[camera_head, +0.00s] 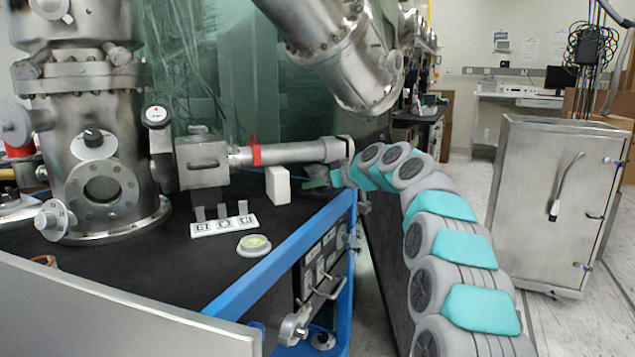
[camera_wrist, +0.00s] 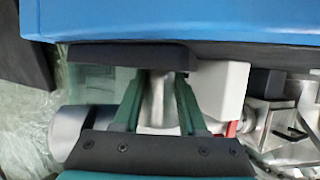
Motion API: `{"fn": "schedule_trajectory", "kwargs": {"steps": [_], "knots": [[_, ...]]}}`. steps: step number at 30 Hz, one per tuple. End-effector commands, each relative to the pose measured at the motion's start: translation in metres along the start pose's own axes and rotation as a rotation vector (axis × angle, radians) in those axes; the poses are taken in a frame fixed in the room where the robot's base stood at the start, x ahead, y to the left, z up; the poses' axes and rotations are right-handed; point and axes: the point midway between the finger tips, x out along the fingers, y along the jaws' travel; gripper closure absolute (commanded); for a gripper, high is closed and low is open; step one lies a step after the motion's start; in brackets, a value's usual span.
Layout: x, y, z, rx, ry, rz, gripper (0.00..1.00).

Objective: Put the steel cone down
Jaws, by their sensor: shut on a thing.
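My gripper (camera_head: 318,183) is above the black tabletop in the head view, under the end of a horizontal steel tube and close to a white block. In the wrist view, my gripper (camera_wrist: 158,82) has its two green fingers on either side of a narrow grey piece, which looks like the steel cone (camera_wrist: 157,102). The fingers are shut on it. Its lower end is hidden by the gripper's body, and a dark edge lies at the fingertips. I cannot make out the cone in the head view. Whether it touches the table is unclear.
The white block (camera_head: 278,185) stands beside my gripper; it also shows in the wrist view (camera_wrist: 222,88). The steel tube (camera_head: 290,152) hangs overhead. A white marker plate (camera_head: 224,227) with upright tabs and a round disc (camera_head: 254,245) lie nearer. A blue frame rail (camera_head: 285,255) edges the table.

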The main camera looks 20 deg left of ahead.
Motion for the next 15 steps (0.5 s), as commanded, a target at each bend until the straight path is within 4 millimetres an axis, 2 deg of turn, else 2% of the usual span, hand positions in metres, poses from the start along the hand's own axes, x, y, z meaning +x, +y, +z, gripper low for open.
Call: {"fn": "schedule_trajectory", "kwargs": {"steps": [10,11,15], "knots": [[0.0006,0.0004,0.0022,-0.001,0.002,0.001,1.0],[0.0002,0.0003,0.0013,-0.001,0.002,0.001,0.57],[-0.0001,0.0003,0.0008,-0.001,0.002,0.001,0.41]]}}
